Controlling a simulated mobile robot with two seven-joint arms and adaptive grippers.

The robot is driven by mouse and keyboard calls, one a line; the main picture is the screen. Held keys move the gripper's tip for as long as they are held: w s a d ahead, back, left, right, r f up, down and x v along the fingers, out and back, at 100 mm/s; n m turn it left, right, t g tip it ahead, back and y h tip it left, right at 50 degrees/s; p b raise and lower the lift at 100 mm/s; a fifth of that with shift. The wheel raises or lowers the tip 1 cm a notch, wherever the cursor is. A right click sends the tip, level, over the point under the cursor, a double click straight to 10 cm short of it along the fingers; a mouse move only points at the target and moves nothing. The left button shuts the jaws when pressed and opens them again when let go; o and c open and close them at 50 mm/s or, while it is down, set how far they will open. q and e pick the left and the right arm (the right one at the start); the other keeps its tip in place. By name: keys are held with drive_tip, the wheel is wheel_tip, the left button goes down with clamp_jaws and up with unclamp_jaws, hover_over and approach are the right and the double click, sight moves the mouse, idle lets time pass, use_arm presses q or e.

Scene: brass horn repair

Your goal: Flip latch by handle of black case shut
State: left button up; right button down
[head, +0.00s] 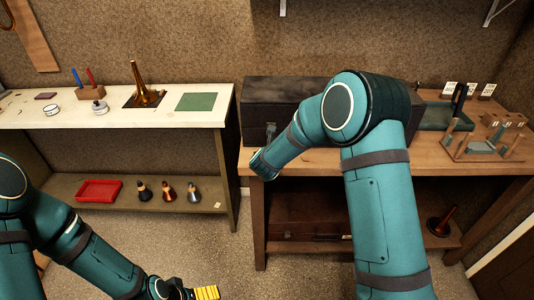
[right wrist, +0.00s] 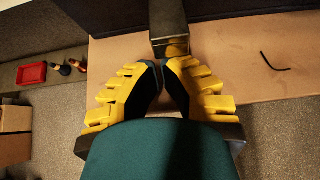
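The black case (head: 285,95) lies on the wooden bench, partly hidden behind my right arm. A grey latch piece (head: 271,130) shows on its front, near the left end. In the right wrist view a dark grey latch piece (right wrist: 167,15) with a brass-coloured end (right wrist: 176,47) hangs down past the case front. My right gripper (right wrist: 164,72) has its fingertips almost together just short of that end, with nothing seen between them. The case handle is not clearly seen. My left gripper (head: 204,293) is low at the bottom edge, its opening unclear.
The wooden bench (head: 330,162) carries a green tray (head: 435,117) and a wooden fixture (head: 483,146) at the right. A dark bent wire (right wrist: 275,65) lies on the bench. A white-topped bench (head: 60,115) holds a brass horn bell (head: 146,93). Floor between benches is clear.

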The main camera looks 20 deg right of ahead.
drive_tip(key=shift+s+r+g+y+p, duration=0.15)
drive_tip(key=shift+r+g+p, duration=0.5)
drive_tip(key=shift+p, duration=1.1)
drive_tip(key=shift+r+g+y+p, duration=0.25)
drive_tip(key=shift+r+g+p, duration=0.4)
drive_tip(key=shift+p, duration=1.1)
drive_tip(key=shift+r+g+p, duration=0.15)
drive_tip(key=shift+g+p, duration=0.15)
drive_tip(key=shift+p, duration=0.75)
drive_tip(key=shift+r+p, duration=0.6)
drive_tip(key=shift+p, duration=0.1)
drive_tip(key=shift+w+d+r, duration=0.1)
drive_tip(key=shift+w+r, duration=0.15)
drive_tip(key=shift+r, duration=0.25)
drive_tip(key=shift+w+r, duration=0.2)
drive_tip(key=shift+r, duration=0.3)
use_arm(q)
wheel_tip(320, 180, up, 13)
drive_tip(key=w+p, duration=0.1)
drive_tip(key=w, duration=0.1)
drive_tip(key=shift+a+t+p, duration=0.3)
drive_tip(key=shift+a, duration=0.05)
use_arm(e)
drive_tip(key=shift+w+d+r, duration=0.2)
drive_tip(key=shift+w+r, duration=0.55)
drive_tip(key=shift+r, duration=0.1)
use_arm(q)
drive_tip(key=shift+r, duration=0.1)
use_arm(e)
drive_tip(key=shift+r, duration=0.1)
